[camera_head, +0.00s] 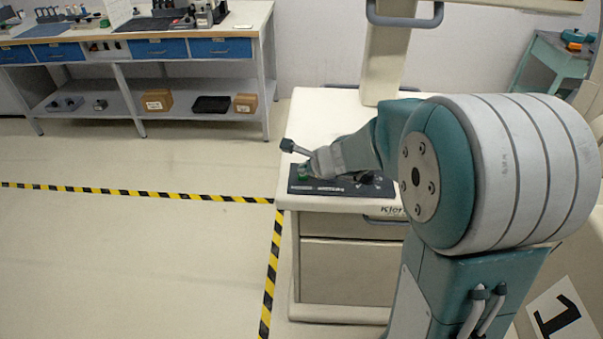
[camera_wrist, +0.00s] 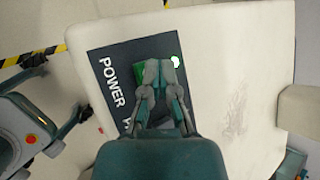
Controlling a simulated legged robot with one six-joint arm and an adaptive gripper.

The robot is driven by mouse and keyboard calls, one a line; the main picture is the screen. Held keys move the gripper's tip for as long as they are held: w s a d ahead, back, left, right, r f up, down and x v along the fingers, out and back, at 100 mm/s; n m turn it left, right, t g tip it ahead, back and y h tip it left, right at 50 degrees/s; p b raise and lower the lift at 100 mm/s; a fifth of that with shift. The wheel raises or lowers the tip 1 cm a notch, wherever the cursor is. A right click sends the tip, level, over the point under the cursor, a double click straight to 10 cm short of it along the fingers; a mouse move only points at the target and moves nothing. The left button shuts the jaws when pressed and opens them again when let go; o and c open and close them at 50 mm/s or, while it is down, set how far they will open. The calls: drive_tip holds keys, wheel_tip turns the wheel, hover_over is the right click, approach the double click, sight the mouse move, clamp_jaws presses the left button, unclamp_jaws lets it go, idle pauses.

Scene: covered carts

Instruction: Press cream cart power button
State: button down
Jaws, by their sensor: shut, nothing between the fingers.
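The cream cart (camera_head: 300,202) stands right of centre in the head view, with a dark control panel (camera_head: 335,188) on its top near the front edge. In the wrist view the panel carries the white word POWER (camera_wrist: 111,82) and a green button (camera_wrist: 139,74), partly hidden behind my fingers. A small bright green-white light (camera_wrist: 176,62) shows at the panel's upper right corner. My gripper (camera_wrist: 160,67) is shut and empty, with its fingertips over the button. Whether they touch or press it cannot be told. In the head view my gripper (camera_head: 311,169) is low over the panel's left end.
An upright cream column (camera_head: 385,55) with a grey handle rises from the cart's back. A workbench (camera_head: 140,45) with blue drawers stands at the back left. Yellow-black floor tape (camera_head: 140,192) runs left of the cart, and the floor there is clear.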

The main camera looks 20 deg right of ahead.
drive_tip(key=shift+r, duration=0.45)
drive_tip(key=shift+r, duration=3)
drive_tip(key=s+a+r+n+g, duration=0.1)
drive_tip(key=s+a+r+n, duration=0.1)
drive_tip(key=s+n, duration=0.45)
drive_tip(key=s+a+r+n+g, duration=0.1)
drive_tip(key=s+a+r+n, duration=0.15)
drive_tip(key=s+n, duration=0.45)
drive_tip(key=s+d+n+h, duration=0.3)
drive_tip(key=s+n, duration=0.5)
drive_tip(key=s, duration=0.5)
drive_tip(key=shift+s+d+f+n+g+h, duration=0.35)
drive_tip(key=shift+d+g+h, duration=0.05)
drive_tip(key=shift+d, duration=0.15)
